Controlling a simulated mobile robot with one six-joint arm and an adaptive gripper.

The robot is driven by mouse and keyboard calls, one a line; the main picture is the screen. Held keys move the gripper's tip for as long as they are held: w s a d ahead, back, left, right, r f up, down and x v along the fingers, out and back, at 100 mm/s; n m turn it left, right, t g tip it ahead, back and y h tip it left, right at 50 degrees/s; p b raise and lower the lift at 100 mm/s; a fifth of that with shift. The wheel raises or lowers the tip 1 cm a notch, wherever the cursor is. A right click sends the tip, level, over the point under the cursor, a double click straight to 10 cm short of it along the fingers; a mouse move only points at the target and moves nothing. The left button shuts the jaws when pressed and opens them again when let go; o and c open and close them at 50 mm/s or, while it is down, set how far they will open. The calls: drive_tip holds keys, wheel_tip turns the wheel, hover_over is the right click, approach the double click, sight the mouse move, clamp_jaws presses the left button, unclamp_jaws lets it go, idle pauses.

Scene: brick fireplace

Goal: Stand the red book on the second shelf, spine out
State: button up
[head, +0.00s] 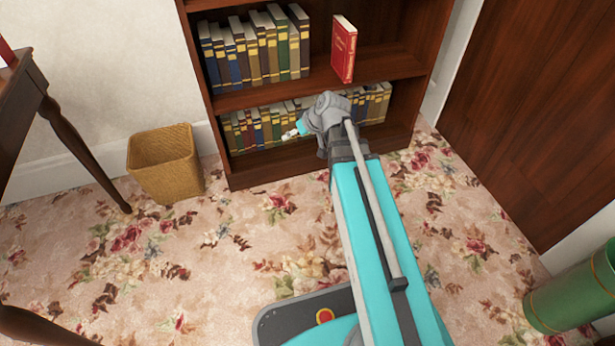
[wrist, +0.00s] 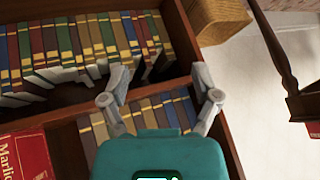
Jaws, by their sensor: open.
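The red book (head: 344,50) stands upright on the upper visible shelf (head: 385,67), near its front edge and right of a row of books, with a gap between. A red face with gold lettering shows; I cannot tell for certain which way the spine faces. In the wrist view part of its red face (wrist: 22,158) shows at the lower left, cut off by the frame. My gripper (wrist: 163,92) is open, its fingers spread with nothing held between them. In the head view my gripper (head: 292,133) is low before the bottom shelf, left of and below the red book, apart from it.
Books fill the left of the upper shelf (head: 262,45), and another row (head: 245,130) stands on the bottom shelf. A wicker basket (head: 165,165) and a wooden table (head: 60,115) are at left. A green cylinder (head: 575,292) is at lower right. Flowered carpet lies open in front.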

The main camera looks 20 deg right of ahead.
drive_tip(key=s+f+m+g+h, duration=0.1)
drive_tip(key=s+f+g+h, duration=0.1)
drive_tip(key=s, duration=0.5)
drive_tip(key=s+f+m+g+h, duration=0.2)
drive_tip(key=s+g+h, duration=0.1)
drive_tip(key=s, duration=0.3)
drive_tip(key=shift+s, duration=0.35)
